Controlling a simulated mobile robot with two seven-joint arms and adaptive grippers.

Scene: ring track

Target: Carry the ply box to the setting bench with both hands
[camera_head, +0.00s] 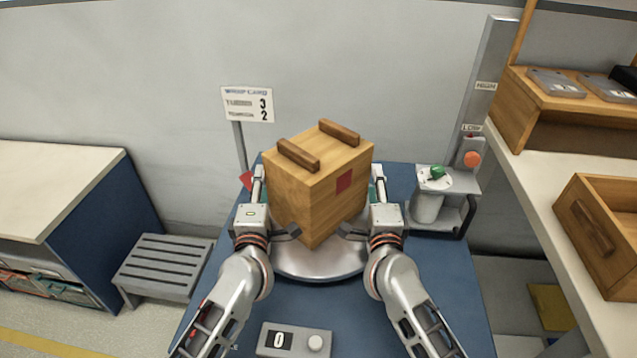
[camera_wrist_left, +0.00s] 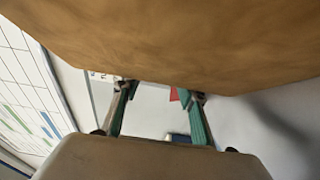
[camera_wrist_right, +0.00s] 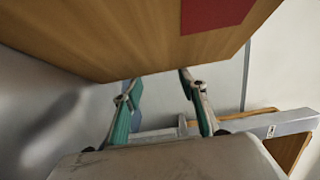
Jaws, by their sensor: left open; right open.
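The ply box (camera_head: 315,190) is a light wooden cube with two dark wooden bars on top and a red square on its right front face. It stands corner-on over a round metal plate (camera_head: 318,268) on a blue-topped table; whether it rests fully on the plate is hidden. My left gripper (camera_head: 257,178) is open at the box's left side, and my right gripper (camera_head: 378,182) is open at its right side. In both wrist views the box fills the top, with spread green-padded fingers below it and nothing between them. I cannot tell which surface is the setting bench.
A pale-topped bench (camera_head: 50,190) and a grey step (camera_head: 165,265) stand at left. A sign (camera_head: 248,104) stands behind the box. A stand with a green knob (camera_head: 437,172) is at right, before a pale counter (camera_head: 560,210) with wooden boxes. A counter device (camera_head: 293,341) lies in front.

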